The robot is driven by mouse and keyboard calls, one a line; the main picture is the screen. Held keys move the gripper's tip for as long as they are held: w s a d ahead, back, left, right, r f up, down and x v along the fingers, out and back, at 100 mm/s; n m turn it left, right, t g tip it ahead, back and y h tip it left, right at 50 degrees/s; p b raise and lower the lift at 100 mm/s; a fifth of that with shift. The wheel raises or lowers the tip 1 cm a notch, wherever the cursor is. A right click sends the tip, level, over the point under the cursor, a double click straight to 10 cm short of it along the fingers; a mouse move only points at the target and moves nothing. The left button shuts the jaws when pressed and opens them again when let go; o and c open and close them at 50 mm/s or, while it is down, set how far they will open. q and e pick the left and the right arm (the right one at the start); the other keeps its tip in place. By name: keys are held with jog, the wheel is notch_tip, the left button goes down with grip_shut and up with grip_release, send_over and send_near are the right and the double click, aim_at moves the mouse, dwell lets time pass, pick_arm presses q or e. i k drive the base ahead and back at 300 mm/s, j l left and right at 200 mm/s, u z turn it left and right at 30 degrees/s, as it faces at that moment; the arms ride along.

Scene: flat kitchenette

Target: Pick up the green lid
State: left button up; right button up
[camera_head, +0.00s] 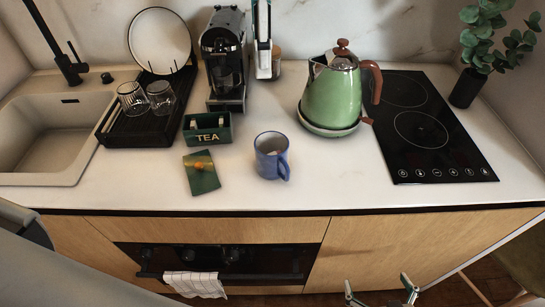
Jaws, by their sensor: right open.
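The green lid (204,180), a flat dark green square with an orange-brown knob, lies on the white counter. It is in front of the open dark green TEA box (208,135) and apart from it. My right gripper (380,286) shows at the bottom edge, in front of the cabinet and below the counter. Its two fingers are spread with nothing between them. It is far from the lid, to the right and nearer me. My left gripper does not show.
A blue mug (271,159) stands right of the lid. The green kettle (332,98), black hob (416,132), coffee machine (223,62) and dark dish rack (135,126) with glasses stand farther back. The counter in front of and left of the lid is clear.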

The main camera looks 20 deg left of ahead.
aim_at(202, 176)
jog(key=k, duration=1)
